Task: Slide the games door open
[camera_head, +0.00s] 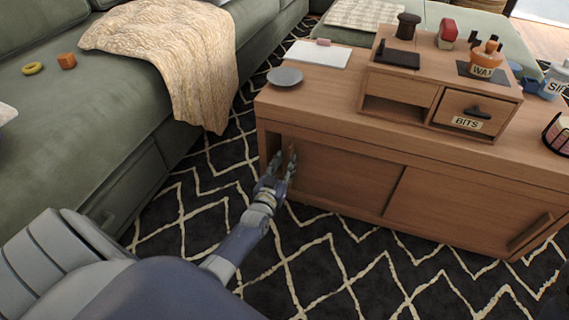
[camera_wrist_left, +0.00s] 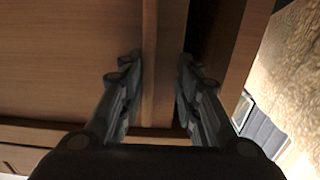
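The wooden cabinet has two sliding doors in the head view. The left door (camera_head: 340,180) carries no readable label, and I cannot tell from writing which door is the games door. A dark gap (camera_head: 271,143) shows at the cabinet's left end, beside the left door. My left gripper (camera_head: 283,168) is at that door's left edge. In the wrist view its two fingers (camera_wrist_left: 158,85) stand on either side of an upright wooden handle (camera_wrist_left: 163,45) and appear to press on it. The door face (camera_wrist_left: 70,60) lies to the left of it. My right gripper is not in view.
The right door (camera_head: 460,212) has an upright handle (camera_head: 530,232) at its right end. A grey plate (camera_head: 285,77), a white board (camera_head: 318,54) and a small drawer unit marked BITS (camera_head: 470,112) stand on top. A green sofa (camera_head: 90,110) is to the left. Patterned rug lies in front.

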